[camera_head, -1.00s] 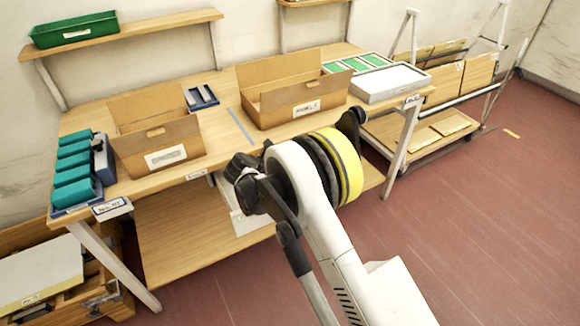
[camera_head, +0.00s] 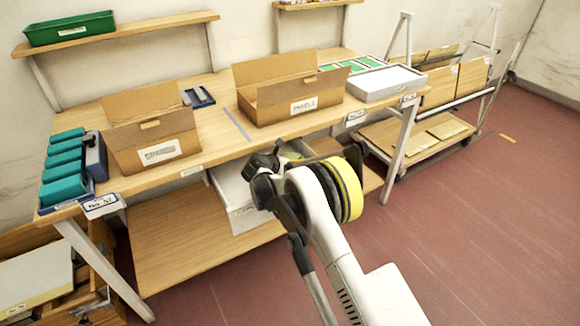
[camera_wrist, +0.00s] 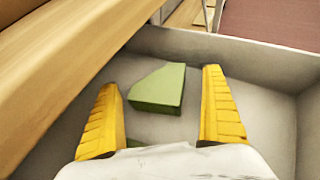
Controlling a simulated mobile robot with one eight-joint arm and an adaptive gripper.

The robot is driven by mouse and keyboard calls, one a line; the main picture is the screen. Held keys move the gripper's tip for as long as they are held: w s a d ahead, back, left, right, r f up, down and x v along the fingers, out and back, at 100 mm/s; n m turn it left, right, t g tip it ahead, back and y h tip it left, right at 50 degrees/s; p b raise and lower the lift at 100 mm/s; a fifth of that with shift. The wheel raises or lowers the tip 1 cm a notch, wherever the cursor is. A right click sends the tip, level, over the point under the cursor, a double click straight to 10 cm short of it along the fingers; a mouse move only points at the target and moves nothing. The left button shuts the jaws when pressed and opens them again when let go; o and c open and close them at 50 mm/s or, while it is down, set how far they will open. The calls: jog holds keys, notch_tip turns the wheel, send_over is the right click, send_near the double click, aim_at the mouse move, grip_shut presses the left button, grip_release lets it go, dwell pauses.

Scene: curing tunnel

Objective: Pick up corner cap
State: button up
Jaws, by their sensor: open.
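A green corner cap (camera_wrist: 158,88), a block with one slanted side, lies on the floor of a grey drawer (camera_wrist: 240,48) in the wrist view. My gripper (camera_wrist: 160,78) is open, with one yellow finger on each side of the near part of the cap. The fingers look apart from the cap, and nothing is held. In the head view the drawer (camera_head: 240,216) is pulled out under the bench. My wrist hides much of its inside there, and my fingertips are not clear.
The wooden bench edge (camera_wrist: 66,58) runs close on the left in the wrist view. On the bench stand two cardboard boxes (camera_head: 160,151) (camera_head: 303,104), a white tray (camera_head: 386,83) and teal blocks (camera_head: 64,188). A cart (camera_head: 421,131) stands right; red floor is clear.

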jog(key=shift+w+d+f, duration=0.1)
jog(key=shift+w+f, duration=0.15)
jog(key=shift+w, duration=0.1)
jog(key=shift+r, duration=0.15)
jog(key=c, duration=1.3)
jog(key=shift+s, duration=0.1)
